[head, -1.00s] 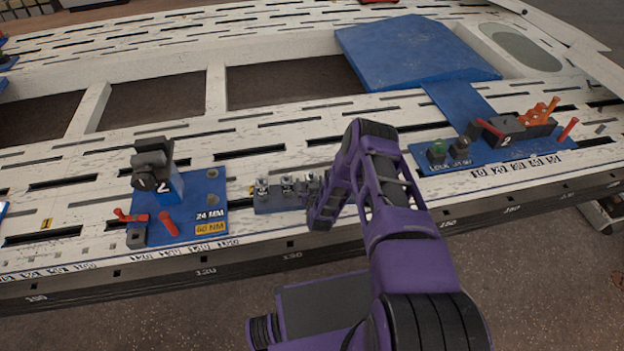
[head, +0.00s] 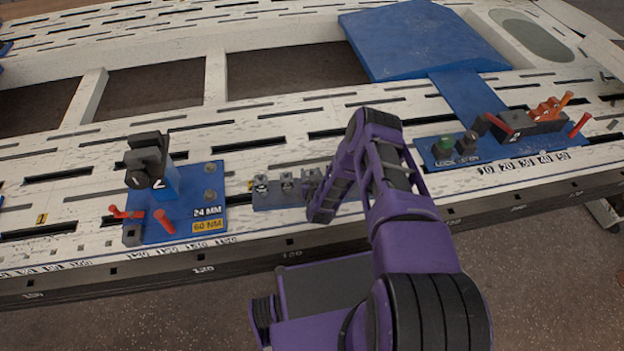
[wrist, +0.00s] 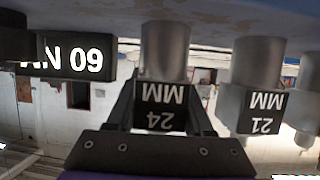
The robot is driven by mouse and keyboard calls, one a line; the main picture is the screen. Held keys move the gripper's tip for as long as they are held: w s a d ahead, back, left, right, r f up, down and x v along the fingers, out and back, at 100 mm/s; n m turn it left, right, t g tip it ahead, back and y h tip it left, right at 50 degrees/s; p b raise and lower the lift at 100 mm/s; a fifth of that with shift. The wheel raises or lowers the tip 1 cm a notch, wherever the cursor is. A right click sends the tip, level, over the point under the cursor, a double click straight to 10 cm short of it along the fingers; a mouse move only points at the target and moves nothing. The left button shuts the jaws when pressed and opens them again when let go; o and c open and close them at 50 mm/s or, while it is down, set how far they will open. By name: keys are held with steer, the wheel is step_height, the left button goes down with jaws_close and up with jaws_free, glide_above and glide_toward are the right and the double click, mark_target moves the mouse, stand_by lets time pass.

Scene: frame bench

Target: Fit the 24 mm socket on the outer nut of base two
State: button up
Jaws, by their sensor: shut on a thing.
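The 24 mm socket (wrist: 165,52) is a grey metal cylinder with a black block marked "24 MM", upside down in the wrist view. My gripper (wrist: 160,105) is shut on its black block. In the head view my gripper (head: 318,208) is at the right end of the grey socket rack (head: 272,202), and its fingers are mostly hidden. I cannot tell whether the socket is clear of the rack. A blue base plate (head: 190,228) to the left is marked "24 MM" and "60 NM". It carries a post marked "2" (head: 160,182) and two nuts (head: 210,180) along its right side.
A "21 MM" socket (wrist: 260,85) stands close beside the held one. A black block marked "AN 09" (wrist: 75,57) is on the other side. Red-handled clamp parts (head: 163,222) sit on the left plate. Another blue plate (head: 500,152) with blocks is at right.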

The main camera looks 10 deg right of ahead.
steer(key=c, duration=0.7)
jaws_close()
steer(key=shift+r, duration=0.1)
